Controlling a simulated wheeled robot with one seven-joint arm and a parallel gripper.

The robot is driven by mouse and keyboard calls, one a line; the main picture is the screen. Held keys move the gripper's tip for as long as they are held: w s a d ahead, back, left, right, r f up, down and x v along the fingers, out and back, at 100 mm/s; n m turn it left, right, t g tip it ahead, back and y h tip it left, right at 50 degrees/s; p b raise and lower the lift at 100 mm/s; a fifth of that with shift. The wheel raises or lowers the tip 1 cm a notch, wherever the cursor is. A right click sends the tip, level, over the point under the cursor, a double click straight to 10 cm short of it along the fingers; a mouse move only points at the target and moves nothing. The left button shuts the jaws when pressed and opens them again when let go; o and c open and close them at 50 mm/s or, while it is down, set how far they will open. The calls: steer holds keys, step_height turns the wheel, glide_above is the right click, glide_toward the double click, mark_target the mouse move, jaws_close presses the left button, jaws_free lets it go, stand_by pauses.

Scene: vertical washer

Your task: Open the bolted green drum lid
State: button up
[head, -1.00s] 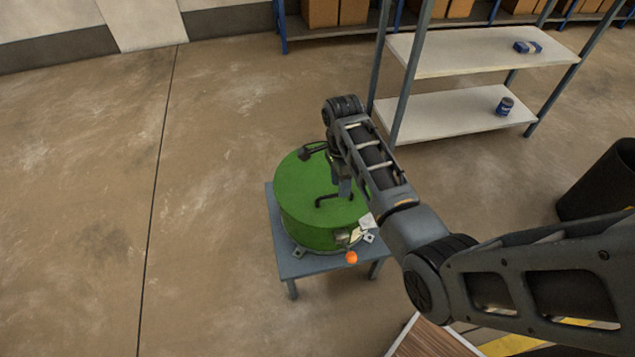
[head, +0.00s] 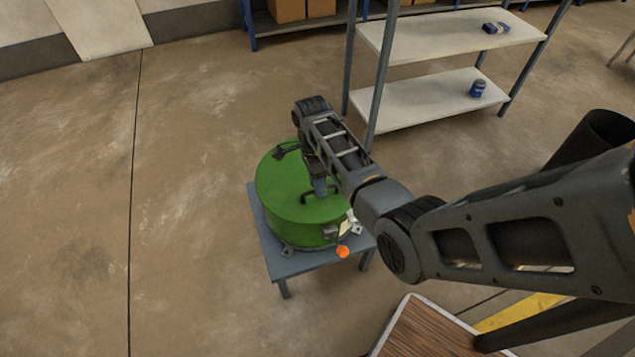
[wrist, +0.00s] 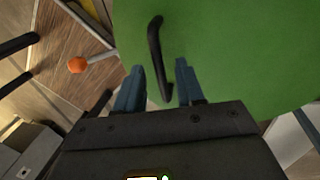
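The round green drum (head: 280,200) sits on a small grey table, its lid closed. A black bar handle (head: 305,197) stands on the lid. My gripper (head: 320,188) points down over the lid at this handle. In the wrist view my gripper (wrist: 160,64) is open, one blue finger on each side of the black handle (wrist: 154,40). I cannot tell whether the fingers touch it. A lever with an orange knob (head: 343,252) sticks out low at the drum's front right; the knob also shows in the wrist view (wrist: 77,65). A black fitting (head: 287,150) is at the lid's far edge.
The grey table (head: 270,245) has open floor to its left. A white shelf unit (head: 420,100) stands behind, a dark bin (head: 590,140) to the right. A wooden-topped surface (head: 425,330) is near the bottom.

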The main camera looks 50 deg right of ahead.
steer(key=shift+c, duration=0.5)
jaws_close()
